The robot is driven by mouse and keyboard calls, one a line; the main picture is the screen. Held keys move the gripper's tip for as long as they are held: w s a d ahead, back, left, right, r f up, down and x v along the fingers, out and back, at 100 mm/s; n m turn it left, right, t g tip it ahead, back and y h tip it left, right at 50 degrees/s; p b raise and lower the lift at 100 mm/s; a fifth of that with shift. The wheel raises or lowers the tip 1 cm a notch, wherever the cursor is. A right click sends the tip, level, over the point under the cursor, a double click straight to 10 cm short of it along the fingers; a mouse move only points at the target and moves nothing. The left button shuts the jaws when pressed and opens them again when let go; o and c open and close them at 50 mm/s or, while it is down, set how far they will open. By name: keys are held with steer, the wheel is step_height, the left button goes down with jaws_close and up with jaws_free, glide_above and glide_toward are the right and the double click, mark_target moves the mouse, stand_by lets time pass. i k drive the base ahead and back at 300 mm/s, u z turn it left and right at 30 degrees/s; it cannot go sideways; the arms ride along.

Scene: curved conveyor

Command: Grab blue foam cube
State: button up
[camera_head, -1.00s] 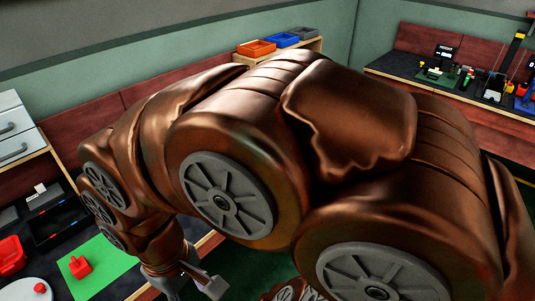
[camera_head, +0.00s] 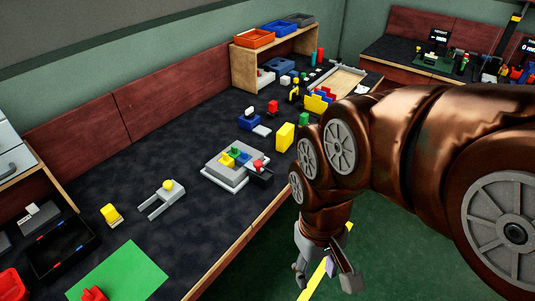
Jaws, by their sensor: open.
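My gripper (camera_head: 324,278) hangs at the lower right of the head view, fingers pointing down and spread apart, over the green floor beyond the front edge of the table (camera_head: 225,250). It holds nothing that I can make out. A blue box-like piece (camera_head: 248,121) stands nearer, at mid-table. I cannot tell which blue piece is the foam cube.
A grey fixture (camera_head: 225,172) with coloured blocks stands mid-table, near a yellow block (camera_head: 284,137). A green mat (camera_head: 120,275) and black tray (camera_head: 65,245) lie at the lower left. A wooden shelf (camera_head: 243,68) with bins stands at the back. My arm hides the right side.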

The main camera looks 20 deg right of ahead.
mark_target(243, 158)
steer(key=z, duration=1.8)
steer(key=i, duration=2.05)
steer(key=u, duration=4.25)
